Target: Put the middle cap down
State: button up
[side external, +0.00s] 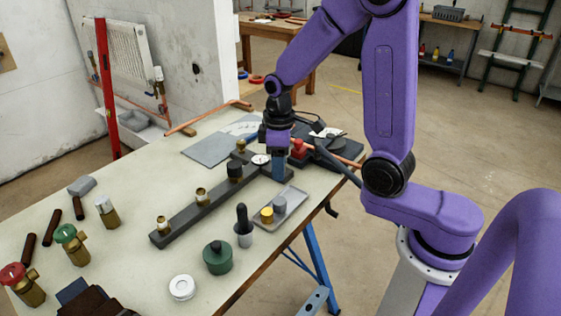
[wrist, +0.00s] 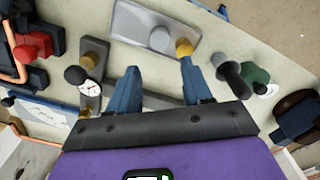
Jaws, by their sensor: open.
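My gripper (side external: 279,177) is open, pointing down beside the gauge end of the dark bar. In the wrist view nothing shows between its blue fingers (wrist: 158,70). A shallow grey tray (side external: 298,199) holds a grey cap (side external: 280,204) and a brass-yellow cap (side external: 267,215), side by side. In the wrist view the grey cap (wrist: 161,39) and the yellow cap (wrist: 183,47) lie beyond the fingertips, the yellow one near the right fingertip. A dark cap (side external: 235,171) sits on the bar (side external: 187,219). I cannot tell which cap is the middle one.
The bar carries brass fittings (side external: 202,197) and a white-faced gauge (side external: 261,159). A black-handled tool (side external: 243,222), a green pot (side external: 217,257) and a white ring (side external: 182,287) stand near the tray. A red clamp (side external: 298,149) is behind my gripper. The left foreground holds several valves.

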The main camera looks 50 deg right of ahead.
jog(key=s+a+r+n, duration=0.1)
jog(key=s+r+n, duration=0.1)
jog(key=s, duration=0.9)
jog(key=s+a+r+n, duration=0.2)
jog(key=s+r+n, duration=0.1)
jog(key=s, duration=0.8)
jog(key=shift+a+n, duration=0.25)
jog(key=shift+n, duration=0.25)
